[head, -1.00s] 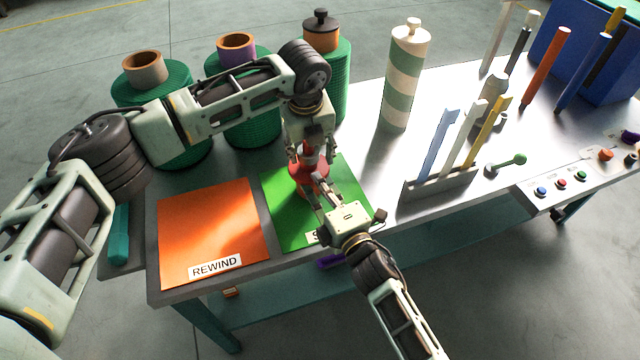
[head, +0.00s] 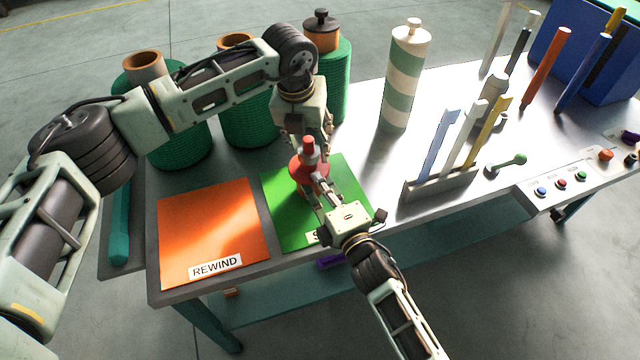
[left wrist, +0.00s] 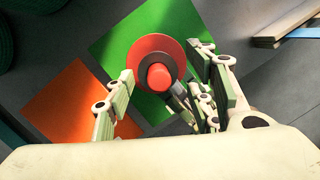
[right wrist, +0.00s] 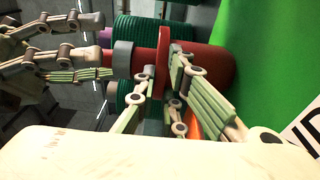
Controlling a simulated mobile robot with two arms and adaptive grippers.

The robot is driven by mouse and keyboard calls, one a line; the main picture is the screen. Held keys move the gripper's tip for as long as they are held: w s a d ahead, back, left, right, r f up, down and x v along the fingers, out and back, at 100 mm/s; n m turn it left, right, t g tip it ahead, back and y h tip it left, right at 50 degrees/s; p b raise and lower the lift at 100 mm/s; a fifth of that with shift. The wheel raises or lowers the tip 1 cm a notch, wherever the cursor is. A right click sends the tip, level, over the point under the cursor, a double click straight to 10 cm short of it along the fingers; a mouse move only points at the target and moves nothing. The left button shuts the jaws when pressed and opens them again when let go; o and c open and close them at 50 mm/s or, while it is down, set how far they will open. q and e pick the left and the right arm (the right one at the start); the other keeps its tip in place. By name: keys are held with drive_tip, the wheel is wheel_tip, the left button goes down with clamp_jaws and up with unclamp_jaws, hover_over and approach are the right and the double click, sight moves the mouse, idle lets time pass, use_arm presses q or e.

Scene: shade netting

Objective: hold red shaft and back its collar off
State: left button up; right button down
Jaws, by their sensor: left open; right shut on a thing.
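The red shaft (head: 310,180) stands upright on the green mat (head: 275,215), with a wide red flange and a narrower red top. The dark grey collar (right wrist: 123,58) is around the shaft above the flange; it shows as a ring below the red top in the left wrist view (left wrist: 141,68). My right gripper (head: 325,191) is shut on the red shaft low down, from the front. My left gripper (head: 315,133) is open near the shaft's top, just behind it in the head view. In the left wrist view its fingers are spread either side of the shaft, apart from it.
An orange mat (head: 210,225) labelled REWIND lies to the left. Green net rolls (head: 180,135) stand behind. A striped cylinder (head: 405,80), a rack with upright bars (head: 440,187) and a button panel (head: 560,185) are to the right.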

sight(310, 151)
use_arm(q)
drive_tip(key=shift+f+m, duration=0.1)
drive_tip(key=shift+m, duration=0.2)
drive_tip(key=shift+s+x, duration=0.15)
drive_tip(key=shift+x, duration=0.6)
drive_tip(key=shift+s+x, duration=0.15)
drive_tip(key=shift+x, duration=0.55)
drive_tip(key=shift+a+f, duration=0.1)
drive_tip(key=shift+a, duration=0.05)
clamp_jaws()
